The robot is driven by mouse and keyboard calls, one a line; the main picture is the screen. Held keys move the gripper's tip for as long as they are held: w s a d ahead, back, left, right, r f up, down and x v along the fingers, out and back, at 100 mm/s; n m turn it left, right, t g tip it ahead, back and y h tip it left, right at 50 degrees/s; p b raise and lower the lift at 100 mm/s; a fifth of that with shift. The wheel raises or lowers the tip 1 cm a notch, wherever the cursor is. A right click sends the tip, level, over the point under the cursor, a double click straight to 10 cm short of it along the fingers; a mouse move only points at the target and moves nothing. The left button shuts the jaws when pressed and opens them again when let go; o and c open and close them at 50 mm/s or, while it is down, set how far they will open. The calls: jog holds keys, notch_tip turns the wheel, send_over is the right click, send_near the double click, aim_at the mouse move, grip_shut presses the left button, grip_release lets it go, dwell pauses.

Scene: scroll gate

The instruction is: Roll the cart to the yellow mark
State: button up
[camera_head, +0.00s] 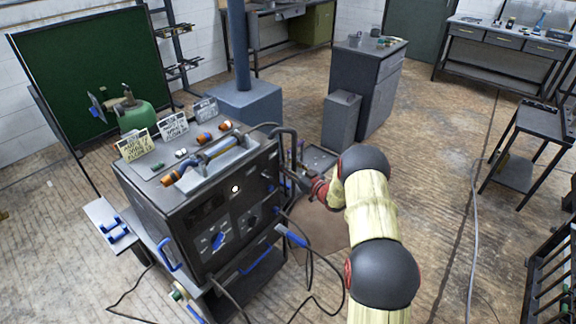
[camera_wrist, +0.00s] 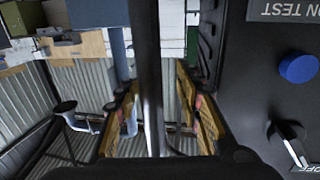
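The cart (camera_head: 206,200) is a dark boxy machine with dials, cables and a lower shelf, at the left centre of the head view. A black bar handle (camera_head: 286,131) rises at its right side. My gripper (camera_head: 306,182) is beside that side, partly hidden by my arm. In the wrist view, a dark upright bar (camera_wrist: 147,60) passes between the two fingers of my gripper (camera_wrist: 156,98). The fingers look apart, with a gap at the right finger; contact is not clear. The cart's panel with a blue knob (camera_wrist: 298,68) is at right. I see no clear yellow mark.
A green board (camera_head: 90,75) and a blue post base (camera_head: 246,104) stand behind the cart. A grey cabinet (camera_head: 362,92) is at back centre. A dark side table (camera_head: 520,150) and a floor cable (camera_head: 474,215) are at right. Open floor (camera_head: 435,150) lies between.

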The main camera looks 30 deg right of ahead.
jog(key=shift+s+d, duration=0.25)
jog(key=shift+s, duration=0.2)
jog(key=s+d, duration=0.2)
jog(key=s, duration=0.8)
jog(key=shift+s, duration=0.4)
